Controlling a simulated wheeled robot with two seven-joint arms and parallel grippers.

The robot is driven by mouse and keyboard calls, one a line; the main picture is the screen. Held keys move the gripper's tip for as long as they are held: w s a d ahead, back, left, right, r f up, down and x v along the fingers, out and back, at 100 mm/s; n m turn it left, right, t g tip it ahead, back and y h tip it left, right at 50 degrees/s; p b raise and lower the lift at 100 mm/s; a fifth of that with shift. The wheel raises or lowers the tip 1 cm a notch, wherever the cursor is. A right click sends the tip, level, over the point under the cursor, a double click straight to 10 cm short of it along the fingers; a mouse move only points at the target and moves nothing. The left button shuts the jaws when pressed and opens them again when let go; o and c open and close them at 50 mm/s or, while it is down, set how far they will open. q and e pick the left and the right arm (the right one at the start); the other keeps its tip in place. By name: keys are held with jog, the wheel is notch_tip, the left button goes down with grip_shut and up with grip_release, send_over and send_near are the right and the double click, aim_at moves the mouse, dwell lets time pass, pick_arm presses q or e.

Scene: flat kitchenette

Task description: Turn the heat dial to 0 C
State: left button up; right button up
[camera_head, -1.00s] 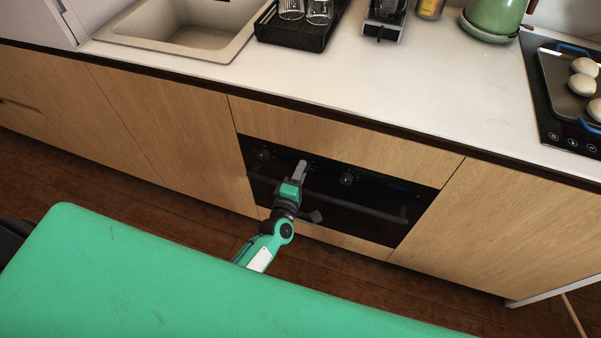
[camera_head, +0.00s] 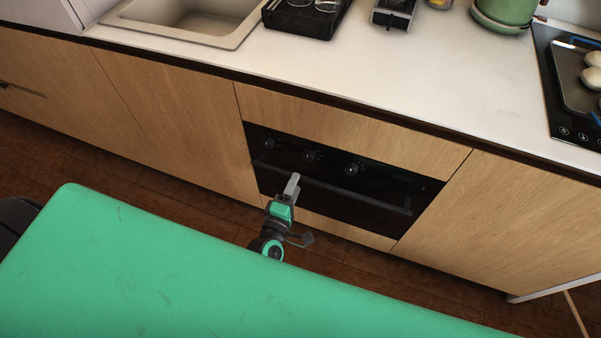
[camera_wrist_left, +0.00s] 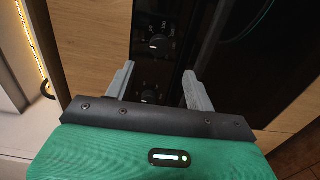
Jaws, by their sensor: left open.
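The built-in black oven (camera_head: 330,205) has three round dark dials along its top panel: a left dial (camera_head: 270,143), a middle dial (camera_head: 309,156) and a right dial (camera_head: 352,169). I cannot read their marks or tell which sets the heat. My left gripper (camera_head: 293,178) is in front of the oven, below the middle dial in the picture, apart from the dials and empty. In the left wrist view its two grey fingers (camera_wrist_left: 158,72) are spread open. One dial (camera_wrist_left: 150,95) appears between them and another dial (camera_wrist_left: 158,43) beyond their tips. My right gripper is not in view.
The oven's handle bar (camera_head: 340,188) runs across the door below the dials. Wooden cabinet fronts (camera_head: 180,115) flank the oven.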

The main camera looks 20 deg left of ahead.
pick_arm(q)
jog(key=s, duration=0.4)
jog(key=shift+s+a, duration=0.1)
jog(key=shift+s, duration=0.2)
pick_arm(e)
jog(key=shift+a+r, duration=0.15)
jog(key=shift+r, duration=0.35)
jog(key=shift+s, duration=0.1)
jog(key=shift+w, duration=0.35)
